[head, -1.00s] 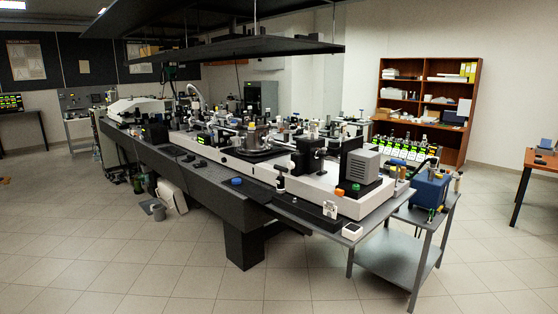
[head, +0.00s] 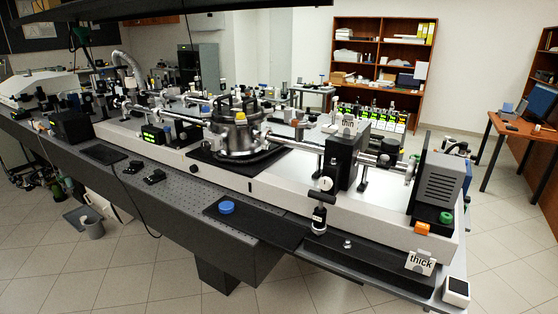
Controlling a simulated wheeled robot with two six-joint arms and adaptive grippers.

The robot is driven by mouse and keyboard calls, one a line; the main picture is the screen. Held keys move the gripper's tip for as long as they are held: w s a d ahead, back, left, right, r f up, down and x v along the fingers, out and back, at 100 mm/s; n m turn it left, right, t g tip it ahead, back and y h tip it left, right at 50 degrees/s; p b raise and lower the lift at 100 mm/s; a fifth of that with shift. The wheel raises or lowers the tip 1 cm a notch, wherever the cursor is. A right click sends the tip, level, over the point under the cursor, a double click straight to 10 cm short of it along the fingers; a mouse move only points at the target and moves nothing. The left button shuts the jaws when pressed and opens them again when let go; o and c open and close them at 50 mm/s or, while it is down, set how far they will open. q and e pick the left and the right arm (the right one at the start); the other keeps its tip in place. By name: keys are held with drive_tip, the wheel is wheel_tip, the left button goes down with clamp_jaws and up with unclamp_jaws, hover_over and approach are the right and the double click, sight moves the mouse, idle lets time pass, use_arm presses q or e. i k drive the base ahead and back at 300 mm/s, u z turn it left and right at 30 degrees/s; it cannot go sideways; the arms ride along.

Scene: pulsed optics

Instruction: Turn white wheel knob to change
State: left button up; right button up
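A small white round knob (head: 325,183) shows low on the front side of a tall black box (head: 344,162) on the optical table, right of the centre. I take it for the white wheel knob; its markings are too small to read. A black handle-like part lies just below it, above a small black upright device (head: 319,214). A white tag on top of the black box seems to read "thin". Neither of my grippers is in view.
The long optical table (head: 225,190) crosses the view. A round metal chamber (head: 238,130) stands left of the black box, a grey finned box (head: 440,182) right of it. A blue round item (head: 227,207) lies on a black mat. Tiled floor is free in front.

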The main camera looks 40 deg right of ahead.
sight(326, 183)
drive_tip(key=i, duration=1.4)
drive_tip(key=z, duration=3.65)
